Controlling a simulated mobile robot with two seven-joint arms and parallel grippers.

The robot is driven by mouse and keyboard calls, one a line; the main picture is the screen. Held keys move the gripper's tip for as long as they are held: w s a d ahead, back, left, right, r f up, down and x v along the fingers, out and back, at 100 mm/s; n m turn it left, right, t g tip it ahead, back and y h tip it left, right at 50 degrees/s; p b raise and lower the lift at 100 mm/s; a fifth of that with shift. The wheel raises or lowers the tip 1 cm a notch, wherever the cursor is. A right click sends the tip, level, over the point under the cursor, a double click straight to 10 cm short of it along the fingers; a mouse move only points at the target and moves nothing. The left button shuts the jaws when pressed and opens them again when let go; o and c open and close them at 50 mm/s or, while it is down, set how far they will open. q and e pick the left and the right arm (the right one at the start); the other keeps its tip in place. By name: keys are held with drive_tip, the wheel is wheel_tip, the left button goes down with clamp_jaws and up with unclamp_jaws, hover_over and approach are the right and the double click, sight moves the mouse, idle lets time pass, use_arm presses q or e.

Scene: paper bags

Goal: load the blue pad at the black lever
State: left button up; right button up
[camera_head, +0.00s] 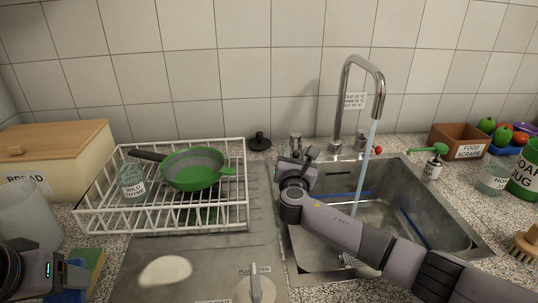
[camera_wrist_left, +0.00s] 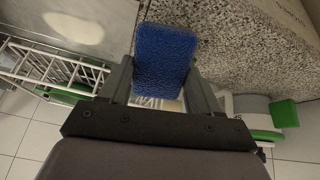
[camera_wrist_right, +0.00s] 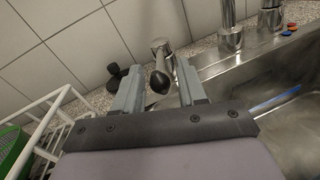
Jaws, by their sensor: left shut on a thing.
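The blue pad (camera_wrist_left: 165,62) is held between the fingers of my left gripper (camera_wrist_left: 163,85). In the head view its blue edge (camera_head: 66,296) shows at the lower left, below my left gripper (camera_head: 55,276). A chrome fixture with a black lever (camera_wrist_right: 159,82) stands on the sink's back ledge. The chrome top (camera_head: 296,143) also shows in the head view, partly hidden by my right gripper (camera_head: 303,165). My right gripper is open and empty, with the black lever seen between its fingers (camera_wrist_right: 160,88).
The tap (camera_head: 345,95) runs water into the sink (camera_head: 420,185). A white dish rack (camera_head: 100,215) with a green colander (camera_head: 193,168) stands left. A black knob-like thing (camera_head: 259,142) sits behind the rack. A yellow-green sponge (camera_head: 90,264) lies near my left gripper.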

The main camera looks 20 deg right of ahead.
idle(0.3)
drive_tip(key=v, duration=1.2)
drive_tip(key=shift+s, duration=0.2)
